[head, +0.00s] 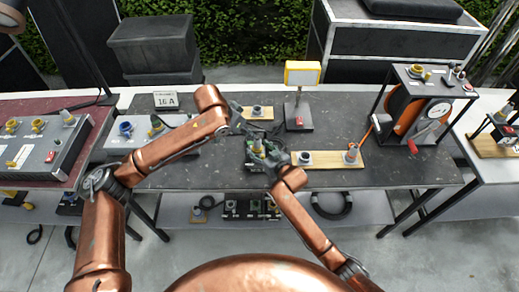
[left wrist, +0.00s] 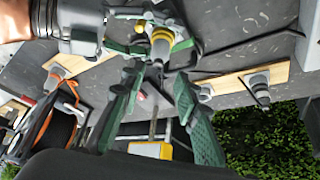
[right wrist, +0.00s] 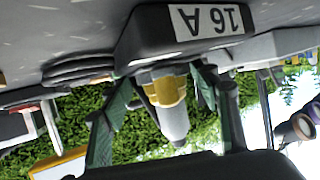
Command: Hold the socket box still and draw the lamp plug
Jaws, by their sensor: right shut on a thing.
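The dark socket box (right wrist: 150,38) carries a 16 A label in the right wrist view, which shows it upside down. A grey plug with a yellow collar (right wrist: 170,100) sits in it; the plug also shows in the left wrist view (left wrist: 161,42). My right gripper (head: 268,158) is shut on the box, with its fingers on either side of the plug. My left gripper (left wrist: 162,75) is open and empty, its fingertips just short of the plug. In the head view the grippers partly hide the box. The yellow-framed lamp (head: 302,74) stands behind on the table.
An orange cable reel (head: 405,108) stands at the right.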

